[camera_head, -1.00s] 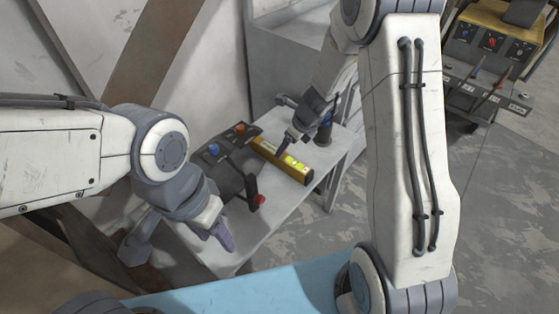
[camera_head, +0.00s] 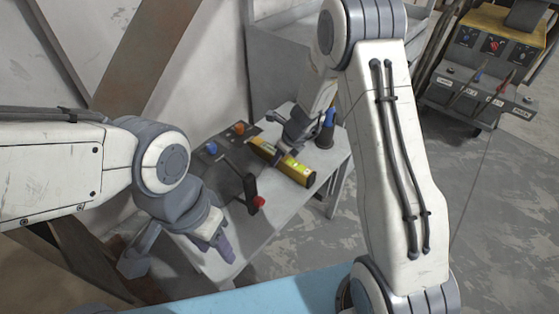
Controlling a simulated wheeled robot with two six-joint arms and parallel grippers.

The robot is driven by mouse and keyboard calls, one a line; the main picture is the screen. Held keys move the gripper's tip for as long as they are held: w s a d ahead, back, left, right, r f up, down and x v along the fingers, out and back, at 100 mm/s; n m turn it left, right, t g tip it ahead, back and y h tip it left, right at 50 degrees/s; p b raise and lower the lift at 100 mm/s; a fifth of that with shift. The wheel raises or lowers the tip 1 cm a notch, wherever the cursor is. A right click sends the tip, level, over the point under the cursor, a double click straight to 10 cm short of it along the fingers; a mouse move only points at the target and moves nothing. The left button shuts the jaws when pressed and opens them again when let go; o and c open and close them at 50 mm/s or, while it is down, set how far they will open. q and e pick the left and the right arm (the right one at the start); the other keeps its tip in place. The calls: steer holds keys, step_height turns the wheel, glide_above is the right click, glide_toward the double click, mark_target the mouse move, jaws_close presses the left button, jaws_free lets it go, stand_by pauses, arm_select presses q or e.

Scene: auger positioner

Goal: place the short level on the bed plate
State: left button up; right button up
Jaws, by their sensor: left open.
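The short level is a yellow bar with a dark end (camera_head: 298,172), lying on a small light grey table (camera_head: 283,215). My left gripper (camera_head: 224,248) is open and empty near the table's front left edge, apart from the level. A light blue flat surface (camera_head: 265,293) shows at the bottom; I cannot tell whether it is the bed plate.
A dark control box with blue and orange knobs (camera_head: 222,148) and a red-knobbed lever (camera_head: 253,195) stand left of the level. A blue-topped dark item (camera_head: 327,128) stands behind it. A yellow control console (camera_head: 490,50) is at the far right, with open floor before it.

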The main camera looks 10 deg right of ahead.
jaws_close()
steer(key=shift+r, duration=0.1)
